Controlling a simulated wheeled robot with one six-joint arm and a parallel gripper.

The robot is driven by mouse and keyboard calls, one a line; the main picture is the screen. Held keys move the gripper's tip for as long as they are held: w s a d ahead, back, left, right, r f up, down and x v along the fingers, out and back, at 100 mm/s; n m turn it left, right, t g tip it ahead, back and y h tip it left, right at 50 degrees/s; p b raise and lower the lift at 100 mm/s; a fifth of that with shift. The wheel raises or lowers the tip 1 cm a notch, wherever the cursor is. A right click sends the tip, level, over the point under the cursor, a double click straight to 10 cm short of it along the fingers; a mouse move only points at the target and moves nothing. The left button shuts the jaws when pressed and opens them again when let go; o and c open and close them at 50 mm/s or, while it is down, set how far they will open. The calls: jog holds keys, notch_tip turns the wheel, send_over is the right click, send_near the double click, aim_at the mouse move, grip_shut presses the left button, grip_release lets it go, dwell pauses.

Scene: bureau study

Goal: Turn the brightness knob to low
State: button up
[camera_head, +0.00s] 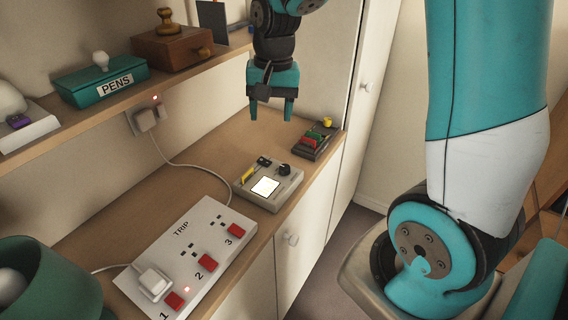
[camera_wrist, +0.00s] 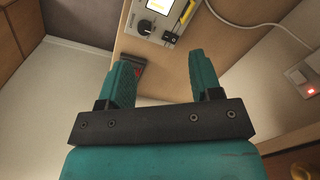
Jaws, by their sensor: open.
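The brightness knob is most likely the black round knob (camera_head: 284,169) on the small grey control box (camera_head: 268,203), which also has a lit white panel (camera_head: 265,187), a yellow part and a small black switch. The knob also shows in the wrist view (camera_wrist: 146,27), at the top, beyond my fingertips. Its pointer setting is too small to read. My gripper (camera_head: 270,112) is open and empty, pointing down above the counter, behind the box and well clear of it. In the wrist view its two teal fingers (camera_wrist: 160,68) stand apart with nothing between them.
A white power strip (camera_head: 205,245) with red switches lies at the front of the counter (camera_head: 180,190). A dark tray (camera_head: 315,142) with coloured parts stands behind the box. A shelf with a pens box (camera_head: 100,82) and wooden box (camera_head: 172,48) is at left. A tall cabinet rises behind.

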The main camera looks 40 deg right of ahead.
aim_at(285, 167)
jog(key=w+d+f+m, duration=0.3)
jog(key=d+m, duration=0.1)
jog(key=d, duration=0.2)
jog(key=shift+n+h, duration=0.3)
jog(key=f+p, duration=0.1)
jog(key=f, duration=0.7)
jog(key=f+p, duration=0.2)
jog(key=f, duration=0.7)
jog(key=shift+s+a, duration=0.2)
jog(key=c, duration=0.9)
